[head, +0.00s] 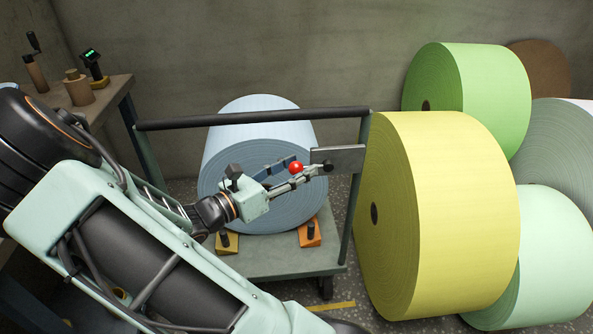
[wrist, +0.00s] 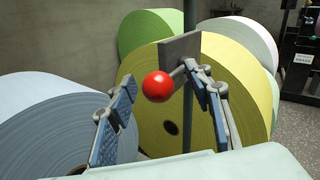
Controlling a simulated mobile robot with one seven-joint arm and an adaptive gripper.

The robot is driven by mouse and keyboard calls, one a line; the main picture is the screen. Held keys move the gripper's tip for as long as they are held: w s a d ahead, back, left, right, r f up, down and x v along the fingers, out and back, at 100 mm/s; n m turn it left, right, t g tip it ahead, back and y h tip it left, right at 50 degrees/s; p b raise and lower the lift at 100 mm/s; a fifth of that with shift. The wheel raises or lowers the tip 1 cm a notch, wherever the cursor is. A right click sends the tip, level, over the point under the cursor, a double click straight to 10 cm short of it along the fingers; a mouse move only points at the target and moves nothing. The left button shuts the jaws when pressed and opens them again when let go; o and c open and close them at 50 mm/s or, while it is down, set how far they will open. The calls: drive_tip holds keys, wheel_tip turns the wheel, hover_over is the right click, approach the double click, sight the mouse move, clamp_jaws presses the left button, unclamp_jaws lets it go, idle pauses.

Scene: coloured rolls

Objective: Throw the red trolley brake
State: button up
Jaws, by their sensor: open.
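The red trolley brake (head: 296,167) is a red ball knob on a short dark stem, beside a grey plate (head: 342,158) on the trolley's right post. In the wrist view the red knob (wrist: 157,86) appears between my two open fingers, with the plate (wrist: 180,48) behind it. My gripper (head: 301,168) is open, its fingertips about level with the knob; it also shows in the wrist view (wrist: 161,75). I cannot tell whether either finger touches the knob. The trolley (head: 260,262) carries a pale blue roll (head: 250,108), partly hidden by my arm.
The trolley's dark handle bar (head: 250,118) runs above my gripper. Wedges (head: 227,243) sit against the blue roll. A large yellow roll (head: 450,210) stands close to the trolley's right, with green rolls (head: 485,90) beyond. A workbench (head: 105,92) with small items is at left.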

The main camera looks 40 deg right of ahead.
drive_tip(key=shift+c, duration=0.2)
clamp_jaws()
